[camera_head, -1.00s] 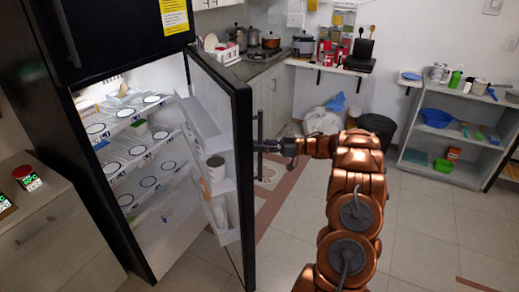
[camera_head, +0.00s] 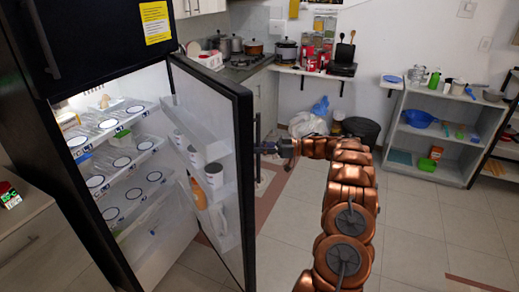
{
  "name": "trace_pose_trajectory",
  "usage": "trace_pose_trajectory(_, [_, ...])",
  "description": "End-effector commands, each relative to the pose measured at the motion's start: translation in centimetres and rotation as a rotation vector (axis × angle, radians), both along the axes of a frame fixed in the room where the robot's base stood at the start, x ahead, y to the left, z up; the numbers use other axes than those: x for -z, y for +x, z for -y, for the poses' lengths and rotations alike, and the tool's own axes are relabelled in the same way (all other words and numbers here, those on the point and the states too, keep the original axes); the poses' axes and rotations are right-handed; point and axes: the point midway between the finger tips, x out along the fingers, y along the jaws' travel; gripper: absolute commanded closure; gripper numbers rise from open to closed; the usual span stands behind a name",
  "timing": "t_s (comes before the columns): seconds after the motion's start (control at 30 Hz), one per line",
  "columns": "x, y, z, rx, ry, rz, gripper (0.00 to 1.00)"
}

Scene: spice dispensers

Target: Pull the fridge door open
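The black fridge (camera_head: 75,200) stands at the left with its lower compartment open, showing lit shelves. The fridge door (camera_head: 243,190) stands swung well open, its inner side with door bins facing left. The door's handle (camera_head: 257,148) is a dark vertical bar on its outer side, partly seen. My gripper (camera_head: 264,147) is at the handle on the outer side of the door. The fingers are small and dark here, so I cannot tell whether they are closed around the handle.
A white shelf unit (camera_head: 432,168) with bowls and jars stands at the right. A counter with a stove and pots (camera_head: 254,48) is behind the door. A wooden cabinet (camera_head: 45,250) is at the lower left. The tiled floor (camera_head: 410,235) right of my arm is clear.

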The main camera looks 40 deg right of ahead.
Motion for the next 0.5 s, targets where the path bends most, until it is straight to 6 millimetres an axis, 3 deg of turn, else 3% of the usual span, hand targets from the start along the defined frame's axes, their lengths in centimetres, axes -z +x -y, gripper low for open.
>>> trace_pose_trajectory(0.2, [-0.29,0.25,-0.08,0.001,-0.002,0.005,1.00])
trace_pose_trajectory(0.23, [-0.28,0.25,-0.08,0.001,-0.002,0.005,0.81])
trace_pose_trajectory(0.5, [-0.13,0.07,0.04,0.002,-0.001,0.002,0.57])
